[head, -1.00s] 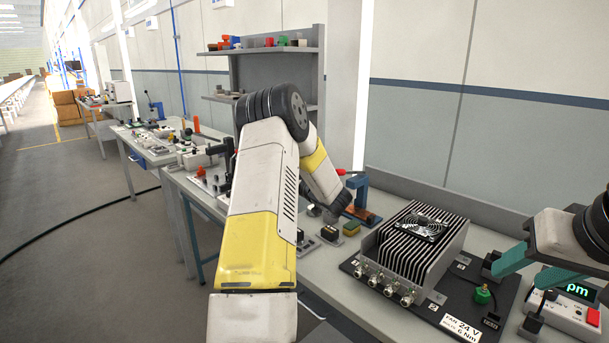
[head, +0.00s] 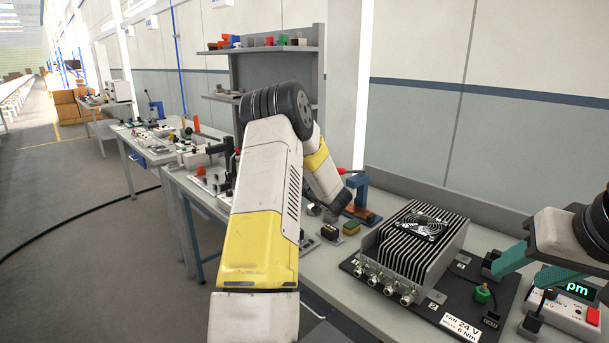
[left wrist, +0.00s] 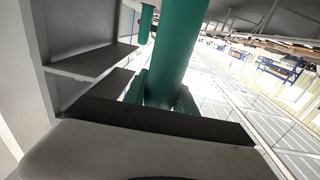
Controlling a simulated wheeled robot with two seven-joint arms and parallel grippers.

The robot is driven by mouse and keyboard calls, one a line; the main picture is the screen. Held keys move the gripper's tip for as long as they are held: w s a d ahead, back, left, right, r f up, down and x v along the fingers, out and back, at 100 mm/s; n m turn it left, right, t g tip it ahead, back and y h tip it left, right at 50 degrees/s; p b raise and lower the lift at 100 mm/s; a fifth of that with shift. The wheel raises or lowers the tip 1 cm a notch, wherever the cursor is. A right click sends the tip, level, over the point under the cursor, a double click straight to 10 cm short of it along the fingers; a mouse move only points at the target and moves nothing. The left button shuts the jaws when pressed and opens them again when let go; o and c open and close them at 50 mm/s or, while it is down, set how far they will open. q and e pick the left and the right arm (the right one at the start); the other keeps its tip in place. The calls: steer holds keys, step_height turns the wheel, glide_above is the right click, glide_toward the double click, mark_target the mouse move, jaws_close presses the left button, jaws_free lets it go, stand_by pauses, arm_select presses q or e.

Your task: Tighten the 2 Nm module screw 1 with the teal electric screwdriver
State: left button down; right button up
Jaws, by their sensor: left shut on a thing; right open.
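The teal electric screwdriver shows as a thick teal cylinder (left wrist: 178,45) in the left wrist view, running up out of the picture. My left gripper (left wrist: 163,92) is shut on it. In the head view my left arm hides that gripper and the tool. The finned module (head: 415,245) with a fan on top sits on a black plate (head: 455,307) marked 1 and 2. A label (head: 462,327) there reads FAN 24 V and 6 Nm. I cannot make out screw 1 or the screwdriver's tip. My right gripper (head: 517,276) is open and empty, right of the module.
A white box with a green display (head: 572,312) stands below my right gripper. A green-knobbed part (head: 482,294) is on the black plate. A blue clamp (head: 361,197) and small parts stand behind and left of the module. A grey shelf (head: 277,50) rises behind my left arm.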

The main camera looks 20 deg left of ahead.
arm_select(q)
steer(key=shift+f, duration=0.7)
stand_by(0.4)
step_height(320, 180, up, 6)
stand_by(0.8)
stand_by(0.3)
